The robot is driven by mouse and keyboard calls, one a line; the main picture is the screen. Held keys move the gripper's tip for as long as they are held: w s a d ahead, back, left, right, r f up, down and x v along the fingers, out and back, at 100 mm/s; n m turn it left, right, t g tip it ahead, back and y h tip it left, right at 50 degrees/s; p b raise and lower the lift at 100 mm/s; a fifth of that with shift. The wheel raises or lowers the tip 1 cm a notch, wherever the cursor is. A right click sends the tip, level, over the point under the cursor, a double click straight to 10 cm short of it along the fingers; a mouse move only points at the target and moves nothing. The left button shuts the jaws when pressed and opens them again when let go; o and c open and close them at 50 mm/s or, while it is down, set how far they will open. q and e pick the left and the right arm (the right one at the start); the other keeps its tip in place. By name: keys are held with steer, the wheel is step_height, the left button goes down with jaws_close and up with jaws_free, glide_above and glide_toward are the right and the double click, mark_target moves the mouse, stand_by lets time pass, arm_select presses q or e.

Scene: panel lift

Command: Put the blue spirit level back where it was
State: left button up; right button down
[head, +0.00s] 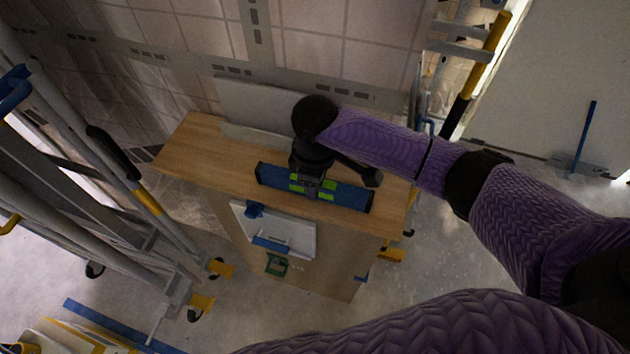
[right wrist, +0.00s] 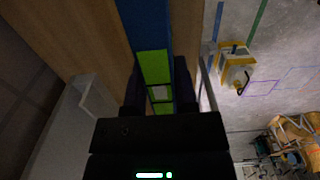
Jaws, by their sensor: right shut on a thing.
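The blue spirit level (head: 345,193), with bright green patches around its middle, lies lengthwise along the front part of the wooden top (head: 195,140). It is also in the right wrist view (right wrist: 148,22), running down from the top edge to between the fingers. My right gripper (head: 313,186) points down and is shut on the level near its middle. Its dark fingers show on both sides of the level in the right wrist view (right wrist: 158,92). I cannot tell whether the level touches the wood or hangs just above it. My left gripper is not in view.
A pale board (head: 265,103) stands at the back of the wooden top. A white clipboard-like panel (head: 295,238) and a green item (head: 277,265) are on the front face. Metal frames on wheels (head: 115,215) stand at the left. The top's left part is bare.

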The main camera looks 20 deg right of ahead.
steer(key=shift+s, duration=0.1)
steer(key=shift+c, duration=2)
jaws_free()
step_height(320, 180, up, 12)
steer(key=p, duration=0.1)
steer(key=shift+r, duration=0.1)
